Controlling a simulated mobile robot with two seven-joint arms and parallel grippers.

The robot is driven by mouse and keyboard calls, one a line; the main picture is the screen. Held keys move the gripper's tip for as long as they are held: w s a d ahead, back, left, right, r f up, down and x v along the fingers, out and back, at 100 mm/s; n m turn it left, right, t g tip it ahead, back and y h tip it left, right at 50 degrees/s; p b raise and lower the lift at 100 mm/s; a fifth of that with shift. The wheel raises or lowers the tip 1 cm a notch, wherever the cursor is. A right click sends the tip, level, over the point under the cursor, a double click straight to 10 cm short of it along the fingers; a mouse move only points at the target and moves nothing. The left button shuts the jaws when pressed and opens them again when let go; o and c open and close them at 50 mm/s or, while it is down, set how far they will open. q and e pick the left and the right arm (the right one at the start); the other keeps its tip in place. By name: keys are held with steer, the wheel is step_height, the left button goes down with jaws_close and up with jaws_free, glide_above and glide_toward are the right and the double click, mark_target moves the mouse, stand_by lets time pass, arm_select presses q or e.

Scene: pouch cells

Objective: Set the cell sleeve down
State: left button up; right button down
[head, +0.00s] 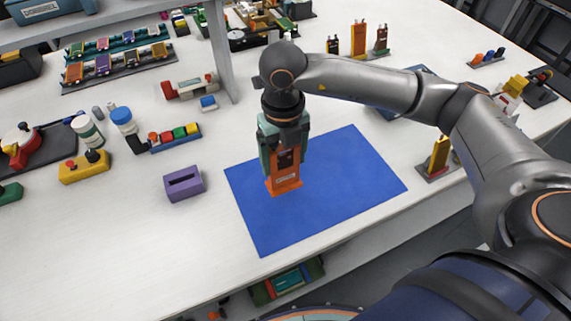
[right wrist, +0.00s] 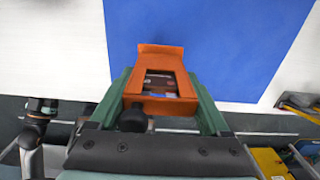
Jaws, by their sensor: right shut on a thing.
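The orange cell sleeve (head: 285,186) is upright over the left part of the blue mat (head: 345,190). My right gripper (head: 284,160) points down and is shut on the sleeve from above. In the right wrist view the sleeve (right wrist: 160,55) sits between the two green fingers, with a window in its face and a dark cell-like insert behind it. I cannot tell whether the sleeve's lower edge touches the mat. My left gripper is not in view.
A purple slotted block (head: 184,184) stands left of the mat. A grey shelf post (head: 217,50) rises behind. A yellow-and-orange stand (head: 438,158) is at the right. The mat's right half is clear.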

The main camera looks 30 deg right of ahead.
mark_target(285, 168)
steer(key=shift+w+d+f, duration=0.25)
steer(key=shift+d+f, duration=0.1)
steer(key=shift+f, duration=0.2)
step_height(285, 168, down, 3)
steer(key=shift+f, duration=0.1)
steer(key=shift+f, duration=0.2)
jaws_free()
steer(key=shift+r, duration=0.1)
